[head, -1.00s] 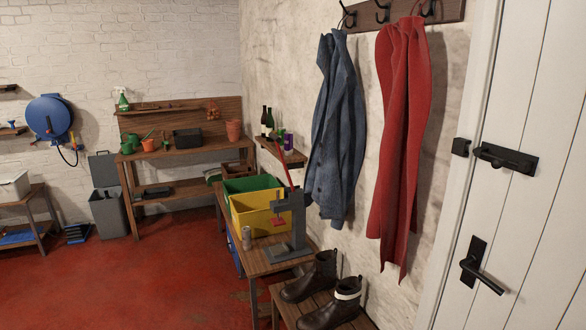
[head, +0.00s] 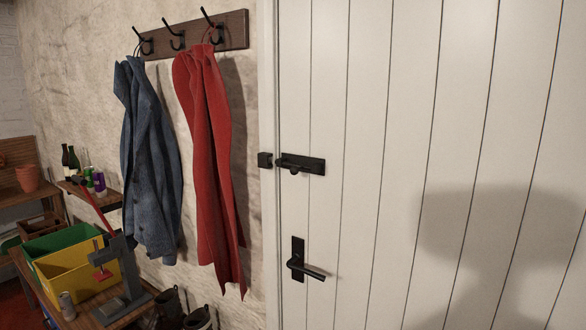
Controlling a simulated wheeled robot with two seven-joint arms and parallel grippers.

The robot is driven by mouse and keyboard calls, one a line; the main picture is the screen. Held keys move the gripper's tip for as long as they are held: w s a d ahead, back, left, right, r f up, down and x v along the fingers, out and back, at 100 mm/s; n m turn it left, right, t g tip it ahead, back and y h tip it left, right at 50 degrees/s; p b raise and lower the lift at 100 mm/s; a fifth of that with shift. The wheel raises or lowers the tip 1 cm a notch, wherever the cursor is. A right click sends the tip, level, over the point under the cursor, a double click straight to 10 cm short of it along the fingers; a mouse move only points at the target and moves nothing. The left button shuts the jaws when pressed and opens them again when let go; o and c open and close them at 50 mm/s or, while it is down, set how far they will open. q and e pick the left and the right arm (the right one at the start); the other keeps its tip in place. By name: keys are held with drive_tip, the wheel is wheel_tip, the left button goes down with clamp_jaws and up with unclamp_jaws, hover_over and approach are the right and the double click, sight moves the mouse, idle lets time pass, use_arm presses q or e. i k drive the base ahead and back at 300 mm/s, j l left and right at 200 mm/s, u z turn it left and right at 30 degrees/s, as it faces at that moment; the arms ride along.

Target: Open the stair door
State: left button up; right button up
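The stair door (head: 400,150) is white with vertical planks and fills the right half of the head view. It looks shut in its frame. A black slide bolt (head: 302,164) sits at its left edge, with a black keeper (head: 265,160) on the frame beside it. The bolt seems to reach to the keeper, but I cannot tell for sure whether it is engaged. Below it is a black lever handle (head: 308,270) on a backplate, its lever pointing right. Neither of my grippers is in view.
A blue jacket (head: 150,165) and a red garment (head: 208,150) hang from a hook rail (head: 190,36) left of the door. A bench holds a grey press (head: 122,265), a yellow crate (head: 78,278) and a green crate (head: 62,242). Boots (head: 197,318) stand near the wall.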

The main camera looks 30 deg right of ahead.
sight(442, 143)
drive_tip(key=z, duration=1.8)
drive_tip(key=i+l+u, duration=0.2)
drive_tip(key=i+j, duration=0.05)
drive_tip(key=i, duration=0.05)
